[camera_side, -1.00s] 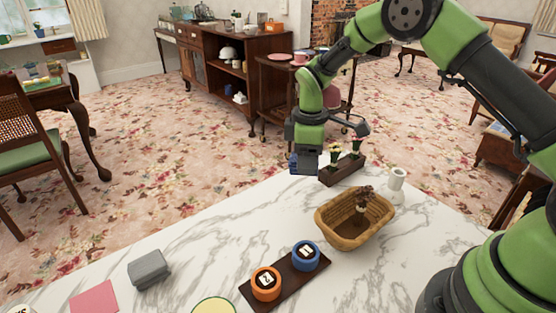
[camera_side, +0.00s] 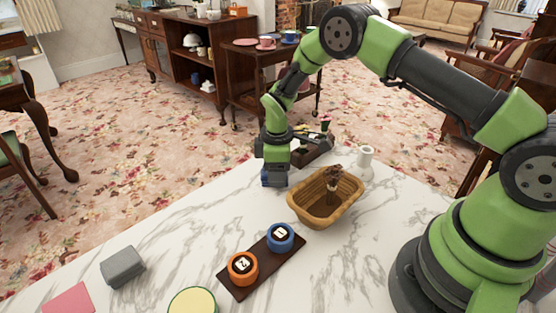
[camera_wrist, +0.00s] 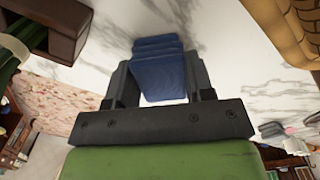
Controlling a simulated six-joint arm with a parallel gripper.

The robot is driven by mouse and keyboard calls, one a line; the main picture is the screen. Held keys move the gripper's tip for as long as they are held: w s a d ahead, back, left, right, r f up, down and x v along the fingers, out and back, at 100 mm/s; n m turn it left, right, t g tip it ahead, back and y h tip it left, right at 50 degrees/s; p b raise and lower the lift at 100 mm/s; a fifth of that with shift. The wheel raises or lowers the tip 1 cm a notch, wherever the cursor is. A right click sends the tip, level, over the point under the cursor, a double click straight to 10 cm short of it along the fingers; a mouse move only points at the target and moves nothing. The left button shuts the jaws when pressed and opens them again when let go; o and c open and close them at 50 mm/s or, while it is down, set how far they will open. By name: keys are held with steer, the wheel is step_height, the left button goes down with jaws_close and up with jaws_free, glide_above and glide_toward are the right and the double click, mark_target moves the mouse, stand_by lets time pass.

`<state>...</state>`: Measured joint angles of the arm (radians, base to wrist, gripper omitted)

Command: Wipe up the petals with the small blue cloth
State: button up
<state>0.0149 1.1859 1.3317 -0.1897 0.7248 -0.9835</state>
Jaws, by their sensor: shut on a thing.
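My gripper (camera_side: 275,176) points down over the far part of the white marble table, just left of the wicker basket. It is shut on a folded dark blue cloth (camera_wrist: 160,70), which sits between the two fingers in the wrist view. The cloth also shows as a small blue patch below the gripper in the side view (camera_side: 272,181). I cannot tell whether the cloth touches the table. I can make out no petals on the marble in either view.
A wicker basket (camera_side: 307,210) holding a dark item is close on the right. A brown planter (camera_side: 318,155) and white vase (camera_side: 366,160) stand behind. A dark tray (camera_side: 240,289) with orange and blue round tins, a grey block (camera_side: 122,266) and a pink sheet (camera_side: 68,300) lie nearer.

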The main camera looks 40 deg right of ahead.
mark_target(254, 198)
steer(key=shift+a, duration=3.65)
steer(key=shift+d, duration=3.85)
steer(key=shift+a+r, duration=0.1)
steer(key=shift+r, duration=3.95)
steer(key=shift+f, duration=0.25)
